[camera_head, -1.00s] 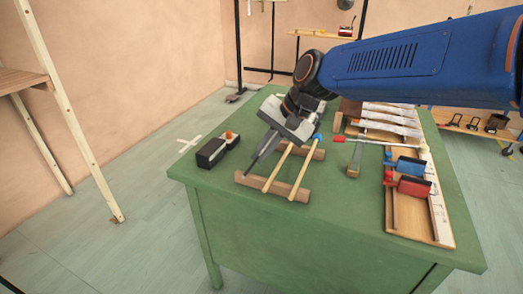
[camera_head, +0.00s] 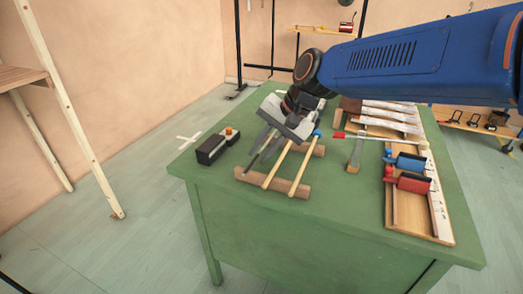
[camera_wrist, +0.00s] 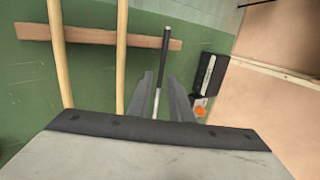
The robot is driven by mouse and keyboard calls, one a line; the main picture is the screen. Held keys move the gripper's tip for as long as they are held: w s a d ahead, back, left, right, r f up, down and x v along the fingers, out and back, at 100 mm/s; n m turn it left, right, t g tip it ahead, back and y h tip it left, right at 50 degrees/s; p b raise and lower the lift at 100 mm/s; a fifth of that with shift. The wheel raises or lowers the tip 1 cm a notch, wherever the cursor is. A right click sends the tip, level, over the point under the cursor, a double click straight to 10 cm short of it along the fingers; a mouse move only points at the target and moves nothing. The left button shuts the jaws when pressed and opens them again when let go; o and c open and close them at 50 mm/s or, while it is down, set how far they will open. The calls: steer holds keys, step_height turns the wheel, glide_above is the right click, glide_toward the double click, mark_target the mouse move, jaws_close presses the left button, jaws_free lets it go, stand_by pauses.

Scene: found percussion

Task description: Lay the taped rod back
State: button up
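The taped rod (camera_wrist: 162,50), with a black-wrapped end and a lighter metal shaft, lies over the near wooden rail (camera_wrist: 90,36) of a rack, beside two pale sticks. In the head view its dark end (camera_head: 253,163) reaches toward the left part of the near rail (camera_head: 290,189). My gripper (camera_wrist: 163,82) is open around the rod, one finger on each side with visible gaps. In the head view my gripper (camera_head: 262,142) is low over the rack's left side. The rod's far end is hidden by my gripper.
A black box with an orange knob (camera_head: 217,146) stands left of the rack on the green table (camera_head: 330,225). A red-tipped mallet (camera_head: 365,138), a wooden block with a metal strip (camera_head: 354,160) and a tray (camera_head: 442,225) with blue and red blocks lie to the right.

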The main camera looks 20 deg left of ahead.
steer(key=shift+o, duration=0.4)
steer(key=v, duration=1.7)
steer(key=shift+r, duration=0.2)
steer(key=shift+d, duration=0.1)
